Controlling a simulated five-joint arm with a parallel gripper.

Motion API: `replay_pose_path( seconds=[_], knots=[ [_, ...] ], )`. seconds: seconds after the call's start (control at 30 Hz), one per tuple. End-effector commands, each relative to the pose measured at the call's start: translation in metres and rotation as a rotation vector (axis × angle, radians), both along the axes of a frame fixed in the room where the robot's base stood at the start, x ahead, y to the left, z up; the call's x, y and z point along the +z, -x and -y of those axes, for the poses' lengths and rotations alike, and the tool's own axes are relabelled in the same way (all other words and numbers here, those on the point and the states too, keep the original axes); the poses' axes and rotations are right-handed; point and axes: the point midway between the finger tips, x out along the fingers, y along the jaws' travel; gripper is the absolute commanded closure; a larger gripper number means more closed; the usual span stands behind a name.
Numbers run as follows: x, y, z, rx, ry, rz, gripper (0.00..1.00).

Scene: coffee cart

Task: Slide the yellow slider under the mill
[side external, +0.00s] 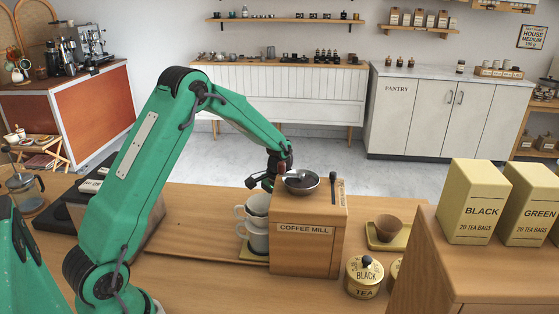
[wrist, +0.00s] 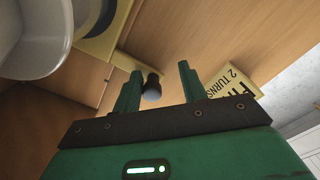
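A yellow piece (wrist: 98,45) at the upper left of the wrist view may be the yellow slider.
Stacked white cups (side external: 257,241) stand at the mill's left. A yellow tray with a brown cup (side external: 390,228) and a tea tin (side external: 364,277) are at its right. A yellow card (wrist: 236,82) reading "2 TURNS" is right of the fingers.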

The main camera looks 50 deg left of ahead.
Motion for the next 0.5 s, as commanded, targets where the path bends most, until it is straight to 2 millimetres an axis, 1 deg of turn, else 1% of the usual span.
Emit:
replay_pose_path(
  seconds=[0.5],
  knots=[
    [0.0, 0.052, -0.051, 0.004, 0.0, -0.001, 0.59]
  ],
)
